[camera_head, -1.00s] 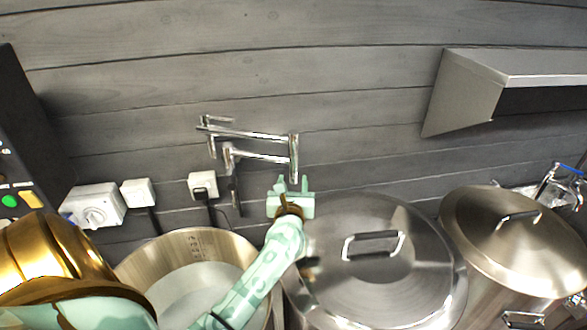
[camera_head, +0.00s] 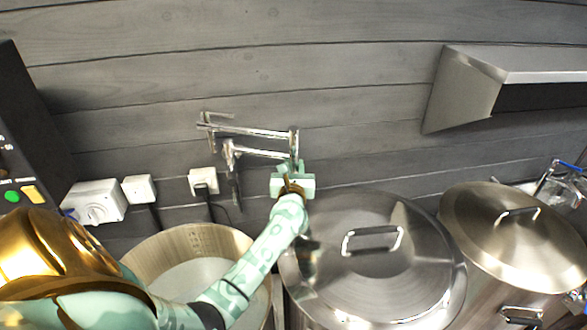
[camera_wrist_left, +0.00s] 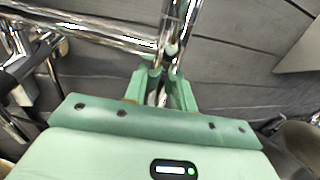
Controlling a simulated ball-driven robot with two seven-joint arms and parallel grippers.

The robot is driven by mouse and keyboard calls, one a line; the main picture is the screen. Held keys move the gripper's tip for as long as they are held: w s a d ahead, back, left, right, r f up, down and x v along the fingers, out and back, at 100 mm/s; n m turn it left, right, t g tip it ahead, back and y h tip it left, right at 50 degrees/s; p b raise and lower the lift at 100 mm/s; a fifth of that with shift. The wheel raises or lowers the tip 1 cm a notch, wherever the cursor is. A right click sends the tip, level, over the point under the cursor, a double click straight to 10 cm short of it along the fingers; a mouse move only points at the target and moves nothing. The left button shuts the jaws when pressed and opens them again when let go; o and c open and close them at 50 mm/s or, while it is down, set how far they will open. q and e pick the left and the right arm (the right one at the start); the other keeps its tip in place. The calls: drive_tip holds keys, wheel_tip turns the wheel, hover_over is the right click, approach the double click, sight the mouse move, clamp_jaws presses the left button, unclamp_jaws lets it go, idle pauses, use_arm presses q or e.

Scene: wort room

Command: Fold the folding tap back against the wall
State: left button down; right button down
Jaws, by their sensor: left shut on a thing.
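The chrome folding tap (camera_head: 262,133) is mounted on the grey plank wall, with two arm sections lying near the wall and a vertical end joint at their right. In the left wrist view its chrome tubes (camera_wrist_left: 100,36) cross above my fingers. My left gripper (camera_head: 292,168) is at the lower part of that right-hand joint. In the left wrist view my left gripper (camera_wrist_left: 161,85) is shut on the tap's vertical tube, which runs down between the green fingers. Part of the tube is hidden behind the gripper. My right gripper is not seen.
Below stand an open steel pot (camera_head: 150,262) and a large lidded pot (camera_head: 375,285), with another lidded pot (camera_head: 520,235) to the right. A steel shelf (camera_head: 530,66) juts from the wall. Sockets (camera_head: 203,181) with cables sit below the tap.

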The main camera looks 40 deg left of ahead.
use_arm(q)
drive_tip(key=w+a+n+g+y+b, duration=0.3)
drive_tip(key=w+a+g+y+b, duration=0.1)
drive_tip(key=b, duration=0.6)
drive_tip(key=shift+w+a+r+n, duration=0.15)
drive_tip(key=shift+w+a+n, duration=0.4)
drive_tip(key=shift+w, duration=0.7)
drive_tip(key=shift+a, duration=0.15)
drive_tip(key=c, duration=1.4)
unclamp_jaws()
drive_tip(key=shift+o, duration=1.1)
drive_tip(key=shift+w, duration=0.1)
